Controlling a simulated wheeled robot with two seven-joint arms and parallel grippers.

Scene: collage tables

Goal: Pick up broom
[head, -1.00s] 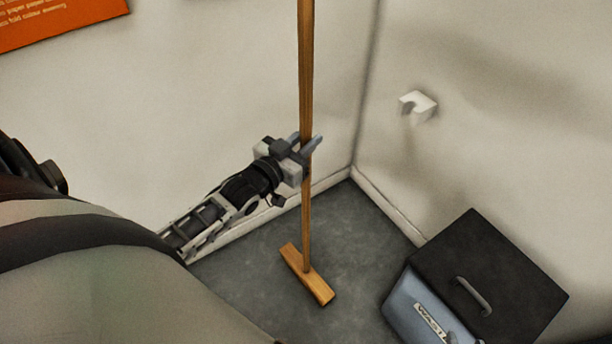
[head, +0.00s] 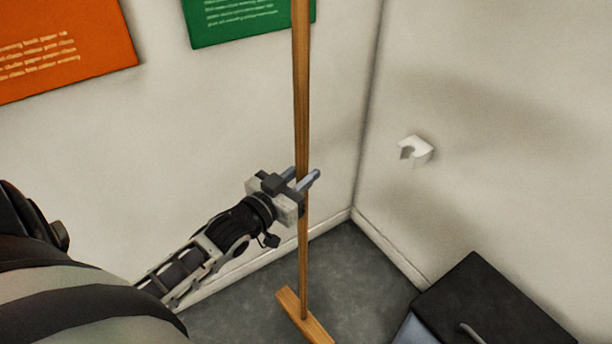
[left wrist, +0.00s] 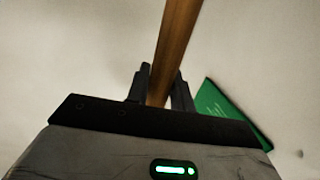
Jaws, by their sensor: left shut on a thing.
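The broom (head: 301,95) is a long wooden handle with a wooden crosspiece head (head: 303,318) at its lower end. It stands close to upright in front of the wall corner. My left gripper (head: 305,182) is shut on the handle, with a finger on each side of it. In the left wrist view the handle (left wrist: 178,45) rises from between the two dark fingers (left wrist: 165,85). I cannot tell for sure whether the head touches the floor. My right gripper is not in view.
A white clip-like holder (head: 415,151) is fixed to the right wall. A waste bin with a black lid (head: 490,305) stands at the lower right. Orange (head: 65,45) and green (head: 245,18) posters hang on the left wall. Grey floor (head: 350,270) is clear between broom and bin.

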